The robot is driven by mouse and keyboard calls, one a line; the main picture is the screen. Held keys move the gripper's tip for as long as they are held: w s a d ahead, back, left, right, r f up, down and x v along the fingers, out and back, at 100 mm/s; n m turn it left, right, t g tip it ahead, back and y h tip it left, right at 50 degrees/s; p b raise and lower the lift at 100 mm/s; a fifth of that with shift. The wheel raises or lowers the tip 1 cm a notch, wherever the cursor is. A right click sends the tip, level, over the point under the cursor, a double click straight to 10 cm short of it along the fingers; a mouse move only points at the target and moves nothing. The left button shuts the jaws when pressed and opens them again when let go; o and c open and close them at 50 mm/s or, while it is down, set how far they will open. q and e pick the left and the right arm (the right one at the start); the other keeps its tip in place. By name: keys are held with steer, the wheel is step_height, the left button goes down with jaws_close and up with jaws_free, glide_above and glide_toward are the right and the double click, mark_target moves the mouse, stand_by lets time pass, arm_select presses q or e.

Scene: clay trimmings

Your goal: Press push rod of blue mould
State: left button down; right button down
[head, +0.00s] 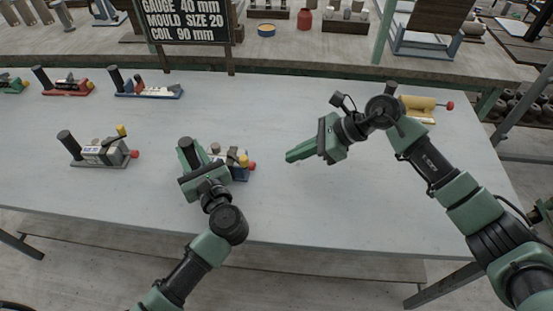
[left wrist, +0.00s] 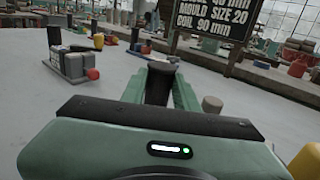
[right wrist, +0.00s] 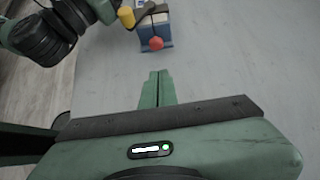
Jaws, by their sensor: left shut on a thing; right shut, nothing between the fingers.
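The blue mould (head: 240,173) stands on the grey table, partly hidden behind my left gripper (head: 189,148). A red ball (head: 252,165) marks its right end, and a yellow knob (head: 243,160) sits on top. My left gripper is shut on the mould's upright dark handle (left wrist: 159,84), which shows between its green fingers in the left wrist view. My right gripper (head: 289,157) is shut and empty, to the right of the red ball with a gap between. In the right wrist view the red ball (right wrist: 156,43) is ahead of the shut fingers (right wrist: 158,76).
A grey mould (head: 100,153) stands to the left. A red mould (head: 68,88) and another blue-based mould (head: 150,91) are at the back left. A yellow mould (head: 418,104) lies behind my right arm. A sign (head: 187,20) stands at the back. The table's front right is clear.

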arm_select(q)
steer(key=shift+a, duration=0.1)
arm_select(e)
steer(key=shift+v, duration=2.35)
arm_select(q)
steer(key=c, duration=1)
jaws_free()
arm_select(e)
steer(key=shift+a, duration=0.1)
